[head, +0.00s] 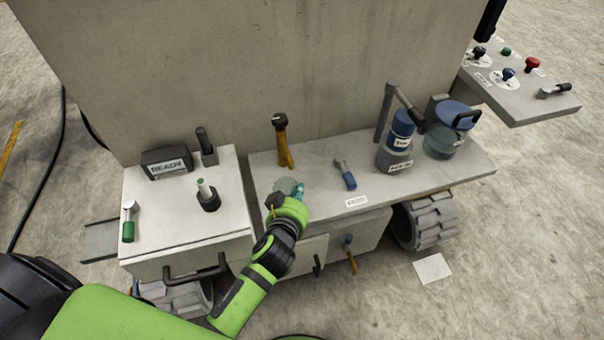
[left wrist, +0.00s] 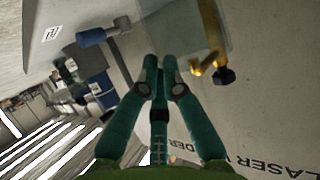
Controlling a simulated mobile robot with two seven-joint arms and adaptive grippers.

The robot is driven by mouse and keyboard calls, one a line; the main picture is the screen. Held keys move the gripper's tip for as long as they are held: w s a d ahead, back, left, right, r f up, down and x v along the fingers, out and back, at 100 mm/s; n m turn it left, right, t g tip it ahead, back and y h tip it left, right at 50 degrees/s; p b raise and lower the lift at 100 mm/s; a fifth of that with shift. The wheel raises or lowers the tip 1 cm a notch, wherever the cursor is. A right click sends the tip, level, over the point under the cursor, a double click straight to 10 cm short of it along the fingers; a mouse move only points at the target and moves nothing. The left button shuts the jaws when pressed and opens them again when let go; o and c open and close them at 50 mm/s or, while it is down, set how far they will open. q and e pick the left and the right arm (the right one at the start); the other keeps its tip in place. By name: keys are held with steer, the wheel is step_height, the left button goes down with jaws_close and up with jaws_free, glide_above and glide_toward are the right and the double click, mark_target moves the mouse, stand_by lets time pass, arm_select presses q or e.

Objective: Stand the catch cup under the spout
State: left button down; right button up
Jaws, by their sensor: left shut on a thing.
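The catch cup looks like a clear, faintly green vessel (head: 285,186) close to the front of the bench top, below the spout in the picture. My left gripper (head: 298,189) is shut on it; its teal fingers (left wrist: 160,64) meet at the clear wall (left wrist: 185,30) in the left wrist view. The spout is a brass pipe with a black knob (head: 282,140), rising at the back of the bench. In the left wrist view the brass pipe (left wrist: 211,30) appears beside or over the clear wall. I cannot tell whether the cup is directly beneath its mouth or touches the bench.
A blue-and-grey canister (head: 400,140) and a blue-lidded jar (head: 446,135) stand farther right. A lower table at left holds a READY box (head: 167,162) and levers. The wall closes off the back.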

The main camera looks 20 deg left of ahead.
arm_select(q)
steer(key=w, duration=0.2)
steer(key=shift+w+a, duration=0.1)
steer(key=shift+w, duration=0.3)
steer(key=p+x, duration=0.1)
steer(key=x, duration=0.2)
steer(key=shift+r, duration=0.1)
steer(key=shift+f, duration=0.25)
steer(key=shift+f, duration=0.15)
steer(key=c, duration=1.4)
jaws_free()
